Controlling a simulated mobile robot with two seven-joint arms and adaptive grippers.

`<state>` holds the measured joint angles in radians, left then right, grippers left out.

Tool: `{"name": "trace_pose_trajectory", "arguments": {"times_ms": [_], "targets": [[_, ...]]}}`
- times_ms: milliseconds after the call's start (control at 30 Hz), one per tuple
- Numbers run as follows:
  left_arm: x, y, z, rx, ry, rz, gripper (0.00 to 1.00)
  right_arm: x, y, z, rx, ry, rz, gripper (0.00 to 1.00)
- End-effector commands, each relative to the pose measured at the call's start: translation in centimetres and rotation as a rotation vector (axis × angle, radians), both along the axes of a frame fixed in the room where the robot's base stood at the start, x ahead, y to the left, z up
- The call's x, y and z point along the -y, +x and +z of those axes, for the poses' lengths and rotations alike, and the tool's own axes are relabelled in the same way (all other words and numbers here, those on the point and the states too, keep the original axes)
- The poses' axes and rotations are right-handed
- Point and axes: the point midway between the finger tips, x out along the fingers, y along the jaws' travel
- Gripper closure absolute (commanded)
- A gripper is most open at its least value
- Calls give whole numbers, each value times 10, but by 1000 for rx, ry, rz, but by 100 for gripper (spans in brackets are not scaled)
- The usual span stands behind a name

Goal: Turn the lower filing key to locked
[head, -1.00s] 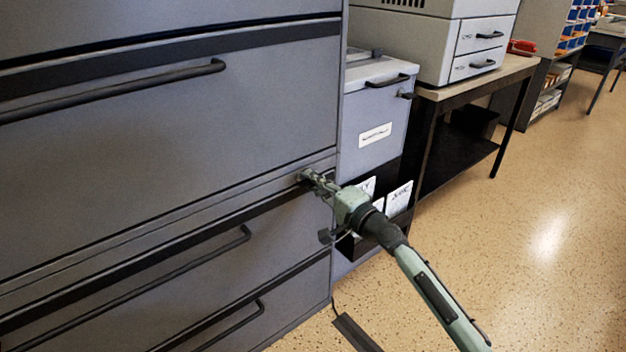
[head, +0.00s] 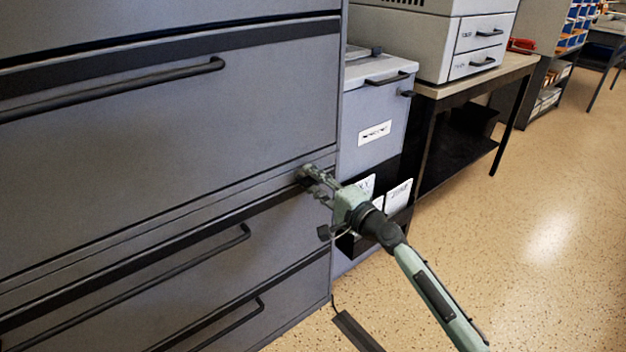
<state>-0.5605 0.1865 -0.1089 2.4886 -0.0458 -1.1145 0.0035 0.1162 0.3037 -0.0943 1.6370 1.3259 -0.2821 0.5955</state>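A dark grey filing cabinet (head: 200,130) with long black bar handles fills the left of the head view. My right gripper (head: 308,174) is at the narrow strip between two drawers, near the cabinet's right edge. Its fingertips are at a small lock spot there. The lower filing key is hidden behind or between the fingers, so I cannot make out its angle. The fingers look close together at the lock, but whether they grip the key is too small to tell. My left gripper is not in view.
A lower grey cabinet (head: 374,110) with a white label stands just right of the filing cabinet. White papers (head: 398,196) sit in a black holder beside my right gripper. A table (head: 470,85) carries a light grey drawer unit (head: 470,40). The speckled floor (head: 540,220) at right is clear.

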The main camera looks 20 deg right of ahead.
Motion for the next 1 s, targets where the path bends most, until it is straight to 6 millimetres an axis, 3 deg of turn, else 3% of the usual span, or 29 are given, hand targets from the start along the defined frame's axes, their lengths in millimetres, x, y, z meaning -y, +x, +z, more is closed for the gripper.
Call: {"name": "trace_pose_trajectory", "arguments": {"times_ms": [367, 800, 1000], "targets": [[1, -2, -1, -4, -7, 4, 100, 3, -5, 1, 2, -2, -1, 70], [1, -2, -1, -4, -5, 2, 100, 31, -85, -1, -2, -4, 0, 70], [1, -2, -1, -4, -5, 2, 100, 39, -108, 0, 0, 0, -1, 70]]}}
